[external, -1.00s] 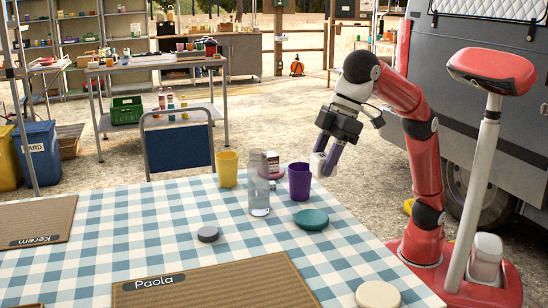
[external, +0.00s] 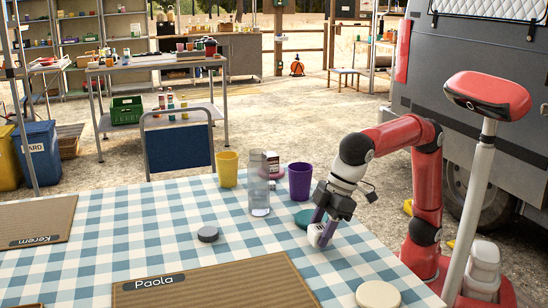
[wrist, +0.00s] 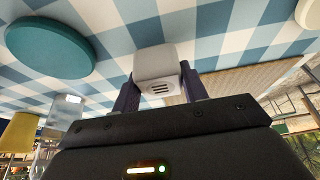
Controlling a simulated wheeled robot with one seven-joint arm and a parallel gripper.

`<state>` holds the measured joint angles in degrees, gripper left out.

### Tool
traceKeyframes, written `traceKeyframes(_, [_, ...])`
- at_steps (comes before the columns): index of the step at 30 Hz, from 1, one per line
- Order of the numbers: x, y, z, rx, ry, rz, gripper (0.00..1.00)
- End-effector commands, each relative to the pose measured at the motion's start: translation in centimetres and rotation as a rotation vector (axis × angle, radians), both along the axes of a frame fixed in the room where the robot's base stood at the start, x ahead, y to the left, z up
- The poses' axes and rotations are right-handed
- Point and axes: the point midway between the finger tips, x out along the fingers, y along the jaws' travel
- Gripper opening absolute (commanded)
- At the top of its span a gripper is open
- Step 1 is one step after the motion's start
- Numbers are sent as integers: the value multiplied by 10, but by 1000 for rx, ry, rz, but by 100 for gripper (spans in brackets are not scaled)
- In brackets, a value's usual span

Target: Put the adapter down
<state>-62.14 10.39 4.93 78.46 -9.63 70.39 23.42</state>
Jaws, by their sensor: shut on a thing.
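The adapter (external: 315,234) is a small white block with dark slots on one face. In the wrist view the adapter (wrist: 156,73) sits between the two purple fingers. My gripper (external: 321,231) is shut on it, low over the right part of the checked table (external: 235,248). I cannot tell whether the adapter touches the cloth.
A teal disc (external: 303,217) lies just behind my gripper. A purple cup (external: 299,181), a clear bottle (external: 259,195) and a yellow cup (external: 228,169) stand further back. A woven placemat (external: 215,285) and a cream disc (external: 378,294) are nearer. Cloth beside my gripper is clear.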

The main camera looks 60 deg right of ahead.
Motion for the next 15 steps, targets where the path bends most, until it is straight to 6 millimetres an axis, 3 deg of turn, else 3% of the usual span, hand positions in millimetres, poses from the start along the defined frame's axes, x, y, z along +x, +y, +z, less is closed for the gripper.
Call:
traceKeyframes(3, [0,-1,-16,-1,0,-1,19])
traceKeyframes(14, [0,0,-20,1,-1,0,19])
traceKeyframes(15, [0,0,-20,1,-1,0,46])
